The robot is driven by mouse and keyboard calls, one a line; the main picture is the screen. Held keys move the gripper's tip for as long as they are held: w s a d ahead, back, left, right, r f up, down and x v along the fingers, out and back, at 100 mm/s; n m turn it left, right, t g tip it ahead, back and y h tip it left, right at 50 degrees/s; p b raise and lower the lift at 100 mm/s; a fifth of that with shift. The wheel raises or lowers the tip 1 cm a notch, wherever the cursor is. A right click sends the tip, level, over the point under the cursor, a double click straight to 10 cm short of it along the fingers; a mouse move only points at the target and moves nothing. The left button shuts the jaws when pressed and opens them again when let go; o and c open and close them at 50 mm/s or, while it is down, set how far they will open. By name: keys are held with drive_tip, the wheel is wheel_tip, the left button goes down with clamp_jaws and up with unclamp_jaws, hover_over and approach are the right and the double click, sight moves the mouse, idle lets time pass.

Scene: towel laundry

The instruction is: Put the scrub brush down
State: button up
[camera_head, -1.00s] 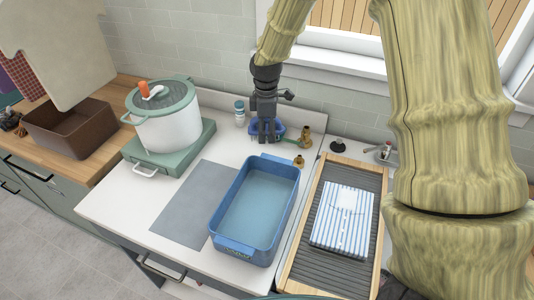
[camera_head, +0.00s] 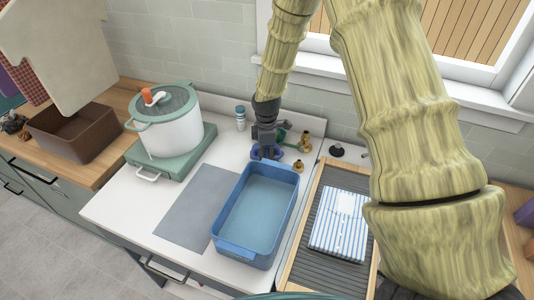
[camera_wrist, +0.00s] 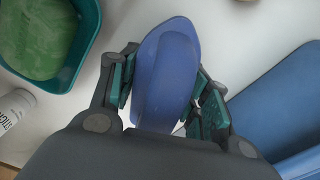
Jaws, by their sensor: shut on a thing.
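The scrub brush (camera_wrist: 167,78) is a smooth blue-violet oval body in the wrist view. My gripper (camera_wrist: 164,92) is shut on it, with a teal-padded finger on each side. In the head view my gripper (camera_head: 265,147) points down over the white counter, just behind the blue basin. Only a bit of the blue brush (camera_head: 257,154) shows there around the fingers. The brush's underside is hidden, and I cannot tell whether it touches the counter.
The blue basin (camera_head: 219,241) stands in front of my gripper. A teal dish holding something green (camera_wrist: 44,38) and a white bottle (camera_wrist: 14,108) lie left in the wrist view. Brass taps (camera_head: 305,142) are right. A grey mat (camera_head: 184,222) is bare. A pot (camera_head: 168,130) stands left.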

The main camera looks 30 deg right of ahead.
drive_tip(key=shift+f, duration=0.2)
drive_tip(key=o, duration=1.2)
drive_tip(key=shift+c, duration=0.2)
drive_tip(key=shift+r, duration=0.1)
drive_tip(key=shift+r+b, duration=2.1)
drive_tip(key=shift+r, duration=3.95)
